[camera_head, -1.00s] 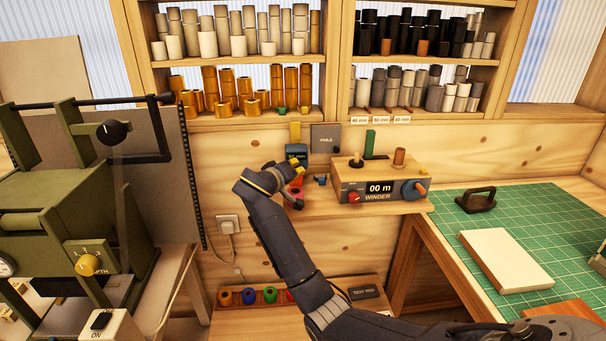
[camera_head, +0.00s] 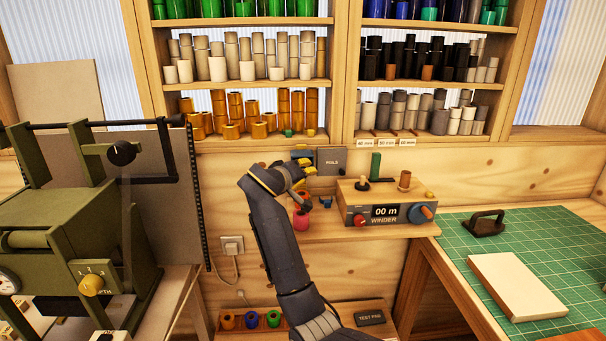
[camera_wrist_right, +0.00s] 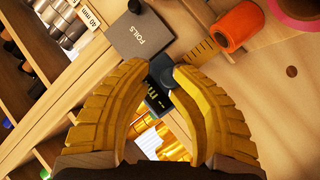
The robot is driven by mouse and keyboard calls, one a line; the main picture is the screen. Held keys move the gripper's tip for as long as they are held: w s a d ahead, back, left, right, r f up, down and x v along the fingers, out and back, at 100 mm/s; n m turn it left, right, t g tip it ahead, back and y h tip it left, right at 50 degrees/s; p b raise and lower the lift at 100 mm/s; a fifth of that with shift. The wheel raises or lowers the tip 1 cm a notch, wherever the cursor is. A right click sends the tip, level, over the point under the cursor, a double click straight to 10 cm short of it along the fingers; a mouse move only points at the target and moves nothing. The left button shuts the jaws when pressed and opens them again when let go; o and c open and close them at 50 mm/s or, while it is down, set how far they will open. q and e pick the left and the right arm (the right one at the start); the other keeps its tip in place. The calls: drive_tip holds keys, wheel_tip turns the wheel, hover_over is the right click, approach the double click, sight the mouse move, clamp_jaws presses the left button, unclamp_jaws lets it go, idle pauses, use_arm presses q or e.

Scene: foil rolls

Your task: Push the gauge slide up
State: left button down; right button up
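The gauge slide is a small dark block with a display (camera_wrist_right: 155,97), seen between my right fingers in the right wrist view. A rounded dark knob (camera_wrist_right: 172,77) shows beside it, close to one fingertip; I cannot tell if they touch. The gauge's brass, marked strip (camera_wrist_right: 205,53) runs from the slide toward an orange roll. In the head view the slide (camera_head: 302,152) is high on the wall, left of the grey FOILS plate (camera_head: 332,161). My right gripper (camera_head: 304,170) is just below it. Its yellow fingertips are apart (camera_wrist_right: 165,70). My left gripper is out of view.
The winder box (camera_head: 386,208) stands right of the gripper on the small shelf. Red and pink rolls (camera_head: 301,215) stand close below the gripper. Shelves of foil rolls (camera_head: 245,110) are above. The green machine (camera_head: 70,220) is at left, the green cutting mat (camera_head: 545,245) at right.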

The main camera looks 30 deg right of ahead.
drive_tip(key=shift+o, duration=1.3)
drive_tip(key=shift+w+f, duration=0.15)
drive_tip(key=shift+w, duration=0.15)
drive_tip(key=shift+s+a, duration=0.1)
drive_tip(key=shift+a, duration=0.05)
drive_tip(key=v, duration=1.2)
drive_tip(key=shift+o, duration=0.4)
drive_tip(key=shift+s, duration=0.1)
